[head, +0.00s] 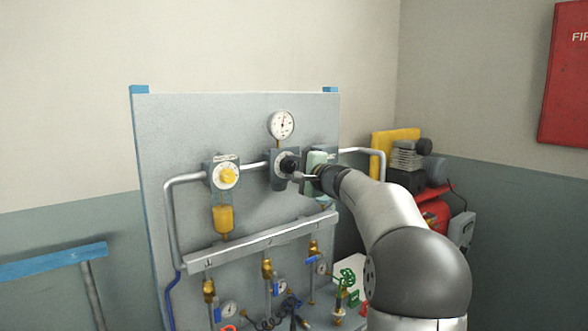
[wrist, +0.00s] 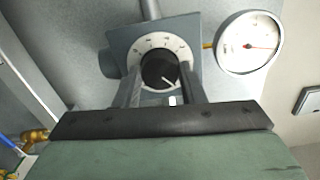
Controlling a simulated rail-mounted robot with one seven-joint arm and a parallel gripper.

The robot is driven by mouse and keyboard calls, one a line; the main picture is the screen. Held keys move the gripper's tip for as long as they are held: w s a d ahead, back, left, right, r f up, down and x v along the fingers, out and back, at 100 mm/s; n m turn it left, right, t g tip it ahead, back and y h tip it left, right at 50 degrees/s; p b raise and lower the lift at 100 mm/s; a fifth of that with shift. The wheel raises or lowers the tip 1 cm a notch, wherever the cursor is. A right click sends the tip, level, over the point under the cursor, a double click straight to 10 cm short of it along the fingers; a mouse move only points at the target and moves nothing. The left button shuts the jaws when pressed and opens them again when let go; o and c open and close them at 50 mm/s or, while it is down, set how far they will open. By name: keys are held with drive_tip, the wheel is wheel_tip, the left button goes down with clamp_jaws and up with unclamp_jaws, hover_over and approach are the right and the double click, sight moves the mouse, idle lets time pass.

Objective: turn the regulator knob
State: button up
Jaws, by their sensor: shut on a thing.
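The regulator knob (head: 289,163) is black and sits on a grey block below a round pressure gauge (head: 281,125). In the wrist view the knob (wrist: 158,68) has a white pointer line aimed to the lower right, with a white scale ring around it. My gripper (wrist: 159,88) is shut on the knob, one finger at each side. In the head view my gripper (head: 297,175) reaches the knob from the right; its fingers are small there and partly hide the block.
A yellow knob (head: 228,176) on a white dial is to the left, above a brass-coloured bowl (head: 223,219). A grey manifold bar (head: 260,239) runs below, with several valves and hoses under it. A red compressor (head: 436,213) stands behind my arm at right.

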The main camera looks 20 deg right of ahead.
drive_tip(key=shift+f+b, duration=0.15)
drive_tip(key=shift+b, duration=0.25)
drive_tip(key=n+b, duration=0.1)
drive_tip(key=b, duration=0.1)
drive_tip(key=n+b, duration=0.1)
drive_tip(key=b, duration=0.2)
drive_tip(key=shift+f+n, duration=0.25)
drive_tip(key=shift+n, duration=0.05)
drive_tip(key=n+b, duration=0.2)
drive_tip(key=b, duration=0.2)
drive_tip(key=shift+n, duration=0.3)
drive_tip(key=n+b, duration=0.3)
drive_tip(key=shift+r+n+b, duration=0.1)
drive_tip(key=shift+n+b, duration=0.2)
drive_tip(key=shift+b, duration=0.1)
drive_tip(key=shift+r+n+b, duration=0.15)
drive_tip(key=shift+n+b, duration=0.5)
drive_tip(key=shift+n, duration=0.35)
drive_tip(key=shift+r+n+b, duration=0.1)
drive_tip(key=shift+n+b, duration=0.55)
drive_tip(key=shift+n, duration=0.35)
drive_tip(key=shift+r, duration=0.1)
drive_tip(key=o, duration=1)
drive_tip(key=shift+s, duration=0.1)
